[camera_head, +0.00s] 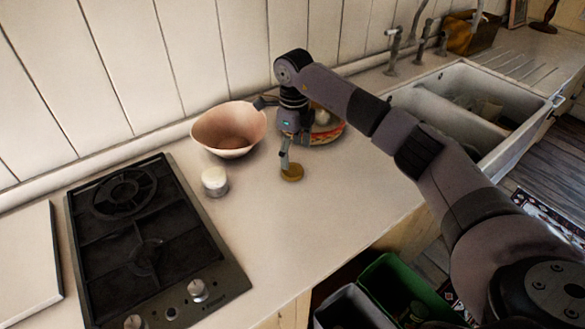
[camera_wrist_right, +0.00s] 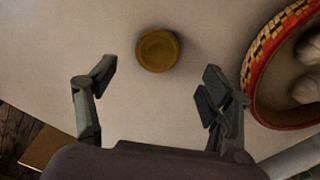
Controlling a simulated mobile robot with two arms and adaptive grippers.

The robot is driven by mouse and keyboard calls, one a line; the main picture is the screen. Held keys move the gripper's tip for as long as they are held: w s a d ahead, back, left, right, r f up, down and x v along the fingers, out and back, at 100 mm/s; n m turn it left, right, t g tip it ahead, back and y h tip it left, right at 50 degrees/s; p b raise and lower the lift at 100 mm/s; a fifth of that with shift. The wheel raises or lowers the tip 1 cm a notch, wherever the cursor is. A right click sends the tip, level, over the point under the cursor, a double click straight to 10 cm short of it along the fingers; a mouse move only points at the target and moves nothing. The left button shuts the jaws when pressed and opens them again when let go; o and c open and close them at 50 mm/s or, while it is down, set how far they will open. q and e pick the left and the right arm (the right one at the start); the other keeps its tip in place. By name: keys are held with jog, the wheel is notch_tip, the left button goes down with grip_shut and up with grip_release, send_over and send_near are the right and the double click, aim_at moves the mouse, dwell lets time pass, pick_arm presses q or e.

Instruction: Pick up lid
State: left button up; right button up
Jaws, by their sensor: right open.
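The lid (camera_head: 292,173) is a small round yellow-brown disc lying on the pale countertop. In the right wrist view the lid (camera_wrist_right: 157,50) lies just beyond and between the open fingers, touching neither. My right gripper (camera_head: 286,158) points down above the counter, close over the lid. In the wrist view the right gripper (camera_wrist_right: 155,85) has its fingers spread wide with nothing between them. My left gripper does not show in either view.
A white jar (camera_head: 215,181) and a pinkish bowl (camera_head: 229,130) stand to the left. A red-and-yellow patterned basket (camera_head: 328,133) holding pale round items is beside my gripper. A black gas hob (camera_head: 148,245) lies left and a white sink (camera_head: 450,100) right.

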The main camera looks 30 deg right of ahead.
aim_at(292, 170)
jog(key=f, duration=0.1)
jog(key=f+p, duration=0.1)
jog(key=f, duration=0.1)
jog(key=f+p, duration=0.1)
jog(key=shift+a+f, duration=0.15)
jog(key=shift+a, duration=0.1)
jog(key=shift+f, duration=0.5)
jog(key=c, duration=0.8)
